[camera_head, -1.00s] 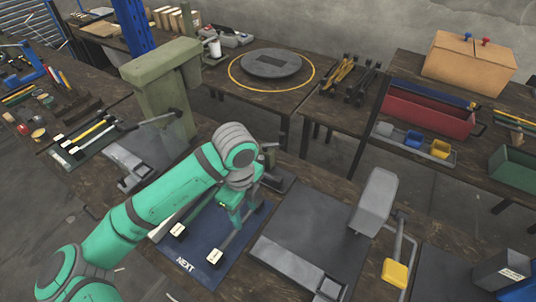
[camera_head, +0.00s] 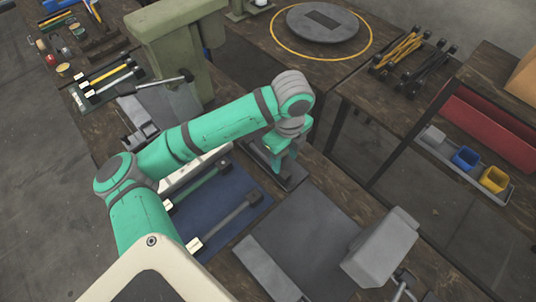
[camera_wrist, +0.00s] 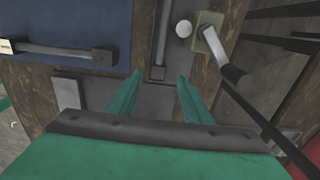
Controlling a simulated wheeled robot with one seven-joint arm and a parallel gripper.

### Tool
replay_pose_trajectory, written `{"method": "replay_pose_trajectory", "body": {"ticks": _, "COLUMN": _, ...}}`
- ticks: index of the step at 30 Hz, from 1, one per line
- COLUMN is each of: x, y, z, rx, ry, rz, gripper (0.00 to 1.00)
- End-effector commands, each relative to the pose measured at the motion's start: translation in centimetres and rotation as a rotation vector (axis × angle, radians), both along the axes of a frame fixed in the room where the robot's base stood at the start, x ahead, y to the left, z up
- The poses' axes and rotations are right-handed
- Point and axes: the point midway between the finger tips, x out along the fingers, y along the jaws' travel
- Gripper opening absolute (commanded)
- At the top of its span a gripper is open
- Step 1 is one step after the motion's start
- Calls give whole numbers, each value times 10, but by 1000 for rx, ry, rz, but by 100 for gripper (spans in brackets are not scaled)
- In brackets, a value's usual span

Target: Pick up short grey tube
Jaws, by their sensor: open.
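My gripper (camera_head: 278,168) points down at the far end of the blue mat, over a dark tray (camera_head: 293,180). In the wrist view its two green fingers (camera_wrist: 160,76) are spread apart, with nothing held. A narrow grey bar (camera_wrist: 163,40) with a dark end lies ahead between the fingertips; I cannot tell whether it is the short grey tube. A grey tube (camera_head: 226,222) with a dark end block and a white tag lies on the blue mat (camera_head: 240,184). It also shows in the wrist view (camera_wrist: 60,50), left of the fingers. A green tube (camera_head: 198,187) lies beside it.
A green press (camera_head: 180,50) stands behind my arm. A grey press plate (camera_head: 310,235) and a tilted grey block (camera_head: 380,250) are to the right.

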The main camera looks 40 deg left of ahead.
Motion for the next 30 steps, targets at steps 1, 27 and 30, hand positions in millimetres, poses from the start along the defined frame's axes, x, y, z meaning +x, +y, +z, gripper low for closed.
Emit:
{"method": "replay_pose_trajectory", "body": {"ticks": 1, "x": 0, "y": 0, "z": -7, "rx": -2, "ry": 0, "rz": 2, "gripper": 45}}
{"method": "replay_pose_trajectory", "body": {"ticks": 27, "x": -3, "y": 5, "z": -78, "rx": 0, "ry": 0, "rz": 5, "gripper": 45}}
{"method": "replay_pose_trajectory", "body": {"ticks": 30, "x": -2, "y": 4, "z": -78, "rx": 0, "ry": 0, "rz": 4, "gripper": 43}}
